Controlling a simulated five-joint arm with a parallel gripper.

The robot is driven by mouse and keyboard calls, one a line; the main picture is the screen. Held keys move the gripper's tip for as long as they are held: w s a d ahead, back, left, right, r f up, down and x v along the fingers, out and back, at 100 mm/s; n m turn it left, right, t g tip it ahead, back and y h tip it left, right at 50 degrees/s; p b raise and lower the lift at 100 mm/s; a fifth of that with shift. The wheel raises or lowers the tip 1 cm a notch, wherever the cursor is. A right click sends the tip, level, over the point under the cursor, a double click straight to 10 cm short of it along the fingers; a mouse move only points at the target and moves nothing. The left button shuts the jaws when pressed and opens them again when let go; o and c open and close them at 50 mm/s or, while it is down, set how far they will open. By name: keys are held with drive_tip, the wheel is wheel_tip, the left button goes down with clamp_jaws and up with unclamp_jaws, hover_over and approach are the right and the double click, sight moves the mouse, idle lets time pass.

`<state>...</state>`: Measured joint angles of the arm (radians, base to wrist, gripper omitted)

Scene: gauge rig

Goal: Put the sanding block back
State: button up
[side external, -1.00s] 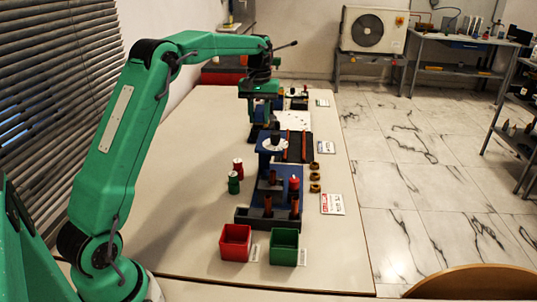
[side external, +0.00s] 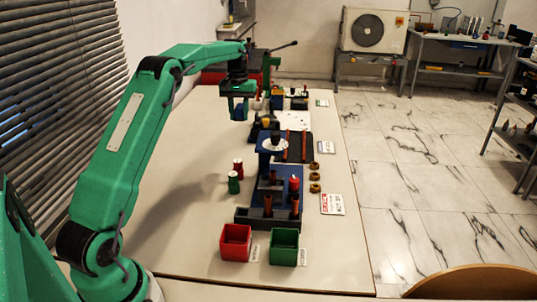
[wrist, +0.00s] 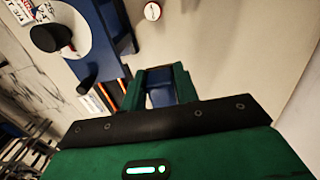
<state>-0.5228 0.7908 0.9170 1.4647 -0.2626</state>
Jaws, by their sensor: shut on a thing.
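My gripper (side external: 240,112) hangs over the left part of the table, left of the gauge rig, in the side view. It is shut on a small blue block, apparently the sanding block (side external: 239,113), and seems to hold it clear of the table. In the wrist view the blue block (wrist: 160,97) sits between the two green fingers of my gripper (wrist: 159,80). Its underside is hidden. I cannot make out an empty place for the block in these views.
The blue rig with its white dial (side external: 272,143) stands right of my gripper; the dial (wrist: 68,30) also shows in the wrist view. Red (side external: 238,167) and green (side external: 233,182) cylinders, a red bin (side external: 235,243) and a green bin (side external: 284,247) are nearer. The left tabletop is bare.

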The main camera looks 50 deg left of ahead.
drive_tip(key=shift+f, duration=9.15)
drive_tip(key=shift+f, duration=0.15)
drive_tip(key=o, duration=1)
wheel_tip(320, 180, up, 12)
drive_tip(key=shift+w, duration=0.15)
drive_tip(key=shift+a, duration=0.1)
